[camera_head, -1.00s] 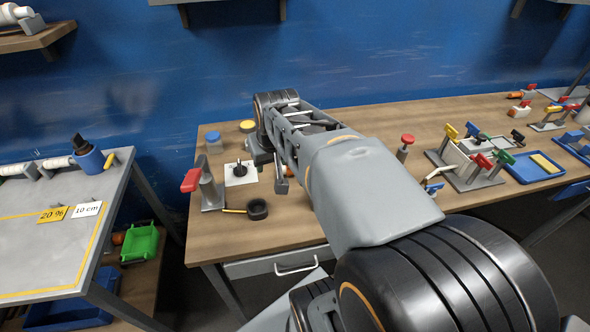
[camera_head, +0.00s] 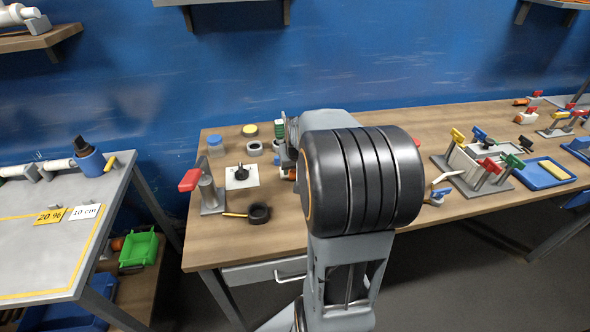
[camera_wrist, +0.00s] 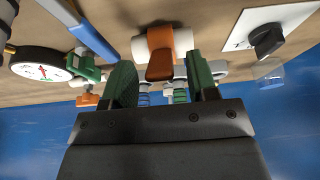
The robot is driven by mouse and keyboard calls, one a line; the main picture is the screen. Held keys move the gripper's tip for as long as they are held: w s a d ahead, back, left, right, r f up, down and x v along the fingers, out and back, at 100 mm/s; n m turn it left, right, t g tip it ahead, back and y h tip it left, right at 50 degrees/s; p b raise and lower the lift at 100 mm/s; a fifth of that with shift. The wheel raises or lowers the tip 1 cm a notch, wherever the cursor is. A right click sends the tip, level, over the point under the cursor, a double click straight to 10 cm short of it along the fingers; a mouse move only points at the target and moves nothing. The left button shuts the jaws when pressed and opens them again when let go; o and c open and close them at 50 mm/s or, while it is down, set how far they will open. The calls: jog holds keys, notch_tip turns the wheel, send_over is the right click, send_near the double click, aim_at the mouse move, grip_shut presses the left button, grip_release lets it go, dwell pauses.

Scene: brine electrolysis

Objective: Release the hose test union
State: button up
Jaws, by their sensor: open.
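My gripper (camera_wrist: 160,66) is open in the wrist view, its two green-padded fingers apart. Between and just beyond the fingertips is a white cylindrical fitting with an orange lever (camera_wrist: 165,45). I cannot tell whether the fingers touch it. Behind the fingers, grey, blue and green couplings (camera_wrist: 160,92) show in part. I cannot tell for certain which part is the hose test union. In the head view my arm hides the gripper and most of this spot; a small orange piece (camera_head: 289,174) shows at its left edge.
A dial gauge (camera_wrist: 40,63) with a green fitting and a blue bar (camera_wrist: 95,38) lie left in the wrist view. A black knob on a white plate (camera_wrist: 268,36) is at right.

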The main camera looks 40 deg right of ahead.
jog(key=shift+x, duration=0.9)
jog(key=shift+c, duration=0.2)
grip_shut()
